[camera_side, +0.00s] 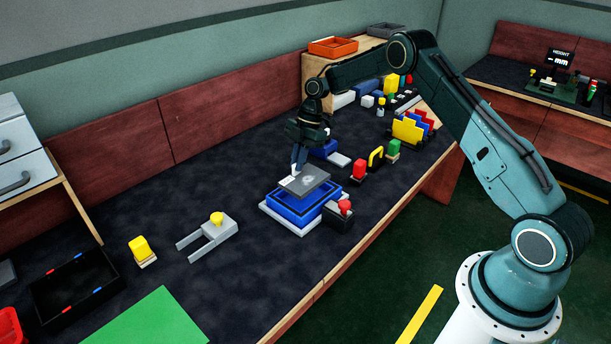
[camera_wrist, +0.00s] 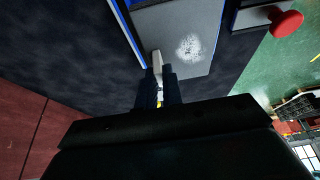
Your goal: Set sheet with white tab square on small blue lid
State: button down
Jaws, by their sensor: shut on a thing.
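The grey sheet (camera_side: 306,184) with a white tab (camera_side: 294,172) is held by my gripper (camera_side: 297,163) over a blue tray-like piece (camera_side: 290,208) on a pale base. In the side view the sheet looks slightly tilted and overlaps the blue piece's far part; I cannot tell whether it touches. In the wrist view my gripper (camera_wrist: 159,85) is shut on the white tab (camera_wrist: 157,62), and the sheet (camera_wrist: 185,35) extends beyond the fingers with a pale smudge on it. A blue edge (camera_wrist: 128,30) shows along its left side. I cannot tell for certain which blue piece is the small lid.
A dark block with a red knob (camera_side: 344,206) stands close at the blue piece's right; its knob (camera_wrist: 285,23) shows in the wrist view. A grey fork-shaped piece (camera_side: 212,234) lies left.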

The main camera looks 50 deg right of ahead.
aim_at(298, 175)
jog(key=shift+f, duration=2.8)
jog(key=shift+f, duration=0.1)
jog(key=c, duration=1.5)
grip_release()
jog(key=shift+c, duration=0.2)
jog(key=v, duration=1.2)
